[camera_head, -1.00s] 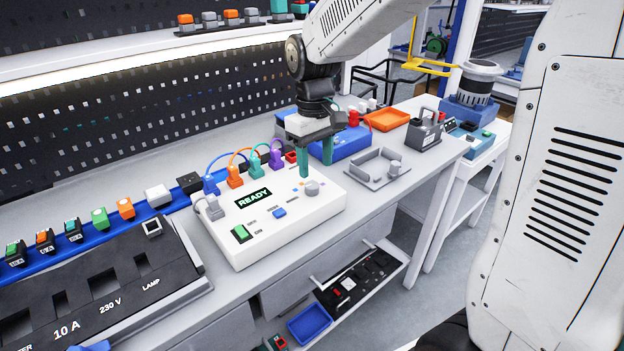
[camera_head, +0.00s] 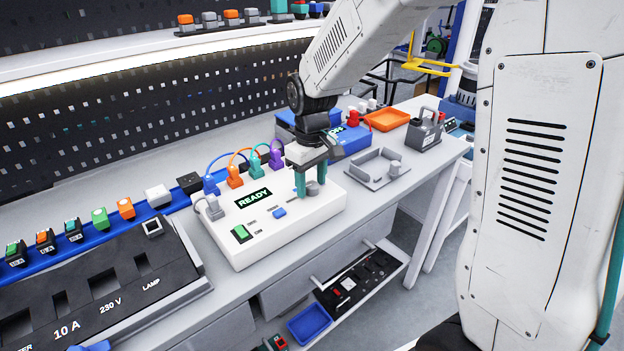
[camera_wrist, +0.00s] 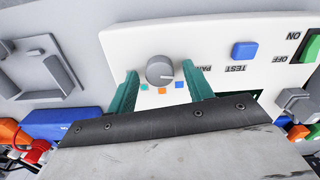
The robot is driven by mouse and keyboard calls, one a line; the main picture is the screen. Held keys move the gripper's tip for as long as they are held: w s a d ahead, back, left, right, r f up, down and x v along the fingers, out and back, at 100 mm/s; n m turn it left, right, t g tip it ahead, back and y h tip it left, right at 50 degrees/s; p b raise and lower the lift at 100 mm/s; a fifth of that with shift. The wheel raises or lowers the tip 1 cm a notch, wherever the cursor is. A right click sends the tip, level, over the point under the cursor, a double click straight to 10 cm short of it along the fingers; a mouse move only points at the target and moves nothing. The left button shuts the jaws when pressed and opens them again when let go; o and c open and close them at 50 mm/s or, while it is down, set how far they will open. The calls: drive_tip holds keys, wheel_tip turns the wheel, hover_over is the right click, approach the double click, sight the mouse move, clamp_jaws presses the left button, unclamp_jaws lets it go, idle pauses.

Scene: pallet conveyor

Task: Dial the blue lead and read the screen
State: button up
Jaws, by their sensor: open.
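The white tester box (camera_head: 270,237) stands on the bench, its dark screen (camera_head: 254,198) showing READY in green. A blue lead (camera_head: 210,185) is plugged in at its back edge, beside orange, teal and purple leads. The grey dial (camera_wrist: 160,70) has small coloured marks beside it, including teal, orange and blue. My gripper (camera_head: 311,184) is open and pointing down over the right part of the box. In the wrist view its teal fingers stand either side of the dial, with visible gaps. The dial's pointer setting is too small to read.
A blue TEST button (camera_head: 279,212) and green switch (camera_head: 241,233) are on the box. A grey tray (camera_head: 375,172), orange tray (camera_head: 386,120) and blue box (camera_head: 345,141) lie to the right and behind. A dark panel (camera_head: 100,285) is at left.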

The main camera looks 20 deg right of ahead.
drive_tip(key=c, duration=1)
drive_tip(key=shift+o, duration=0.2)
drive_tip(key=shift+m, duration=0.3)
drive_tip(key=m, duration=0.3)
drive_tip(key=shift+m, duration=2.1)
drive_tip(key=o, duration=1)
drive_tip(key=shift+c, duration=0.2)
drive_tip(key=shift+r, duration=0.1)
